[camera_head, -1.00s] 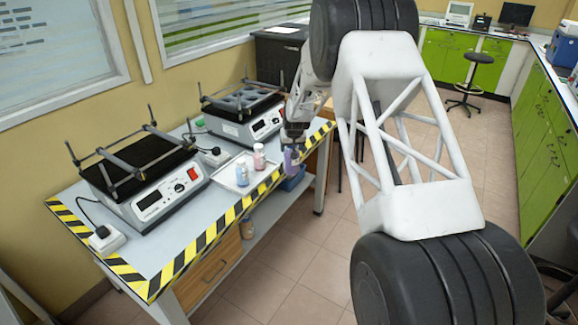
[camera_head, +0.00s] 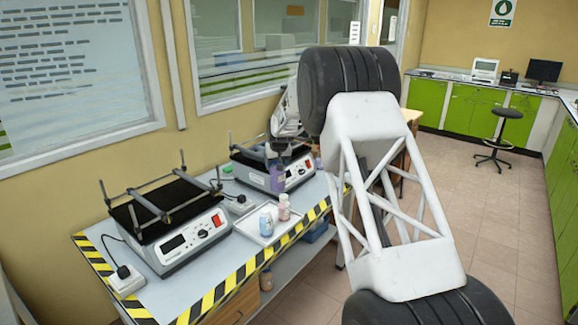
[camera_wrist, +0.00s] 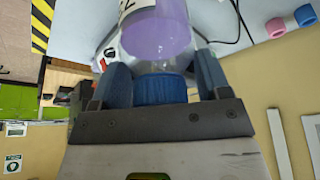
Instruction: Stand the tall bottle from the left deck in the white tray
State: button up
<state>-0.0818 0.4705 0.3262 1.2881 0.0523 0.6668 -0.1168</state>
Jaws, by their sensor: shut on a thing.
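My gripper (camera_head: 277,150) is shut on a clear bottle of purple liquid (camera_head: 277,176), held up in front of the right-hand shaker. In the wrist view the fingers (camera_wrist: 160,85) close on either side of the bottle near its blue cap (camera_wrist: 160,90), and the purple body (camera_wrist: 158,35) extends away. The white tray (camera_head: 246,228) lies on the bench, lower and nearer than the bottle. A blue-labelled bottle (camera_head: 266,222) and a pink bottle (camera_head: 284,208) stand in it. The left deck (camera_head: 160,203) is black and shows no bottle.
The right-hand shaker (camera_head: 298,174) stands behind the held bottle. Thin posts and rails rise around the left deck. Yellow-black tape (camera_head: 232,286) edges the bench. A bottle (camera_head: 266,280) stands on the lower shelf, near a blue bin (camera_head: 320,232).

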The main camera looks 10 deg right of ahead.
jog(key=s+a+f+n, duration=0.1)
jog(key=s+a+f, duration=0.1)
jog(key=a, duration=0.4)
jog(key=s+a+f, duration=0.2)
jog(key=a+f, duration=0.2)
jog(key=a, duration=0.2)
jog(key=shift+s+a+f+n+y, duration=0.2)
jog(key=shift+s+n+y, duration=0.1)
jog(key=shift+n+y, duration=0.1)
jog(key=shift+f, duration=0.15)
notch_tip(320, 180, down, 6)
jog(key=shift+f, duration=0.8)
dwell(0.9)
jog(key=o, duration=1.7)
jog(key=shift+r, duration=0.1)
jog(key=v, duration=0.7)
jog(key=shift+r, duration=0.3)
jog(key=shift+s+d, duration=0.1)
